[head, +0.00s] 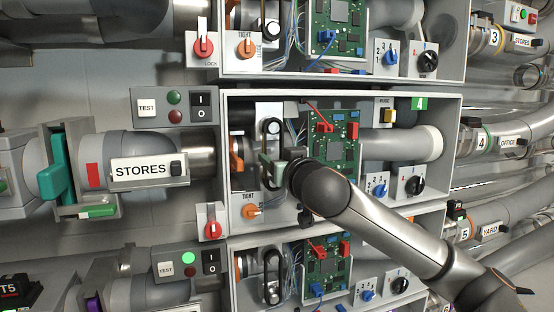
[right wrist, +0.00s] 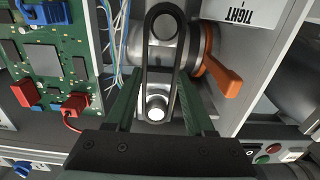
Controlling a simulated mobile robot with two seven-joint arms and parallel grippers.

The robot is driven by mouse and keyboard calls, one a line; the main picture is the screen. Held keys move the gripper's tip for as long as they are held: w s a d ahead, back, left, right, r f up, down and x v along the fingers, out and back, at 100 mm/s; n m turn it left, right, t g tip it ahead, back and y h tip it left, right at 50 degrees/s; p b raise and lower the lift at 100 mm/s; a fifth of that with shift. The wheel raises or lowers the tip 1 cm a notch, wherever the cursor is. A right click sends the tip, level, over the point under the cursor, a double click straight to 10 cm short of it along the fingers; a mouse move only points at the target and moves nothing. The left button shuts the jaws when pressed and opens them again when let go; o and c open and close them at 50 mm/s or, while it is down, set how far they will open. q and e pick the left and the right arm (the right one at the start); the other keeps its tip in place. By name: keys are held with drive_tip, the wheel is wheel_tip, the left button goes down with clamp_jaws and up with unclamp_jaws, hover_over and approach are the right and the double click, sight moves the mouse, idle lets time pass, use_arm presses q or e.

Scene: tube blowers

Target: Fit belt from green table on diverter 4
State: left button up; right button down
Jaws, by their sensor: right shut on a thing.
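The diverter 4 box (head: 455,150), with a green 4 tag, is open in the middle of the head view. Inside it at left are two pulleys, the upper one (head: 272,127) silver. A black belt (right wrist: 147,55) runs in a long loop in the right wrist view, around the large pulley (right wrist: 165,25) and down toward the small bright pulley (right wrist: 155,102). My right gripper (head: 270,160) is inside the box. In the right wrist view its green fingers (right wrist: 160,118) are on both sides of the belt's lower end, shut on it. That end is partly hidden by the gripper. My left gripper is out of view.
A green circuit board (head: 345,150) with red connectors and wires is just right of the pulleys. A red lock knob (head: 212,230) is at lower left. Similar boxes are above and below.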

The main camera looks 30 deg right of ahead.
drive_tip(key=shift+w, duration=0.1)
drive_tip(key=shift+c, duration=0.9)
unclamp_jaws()
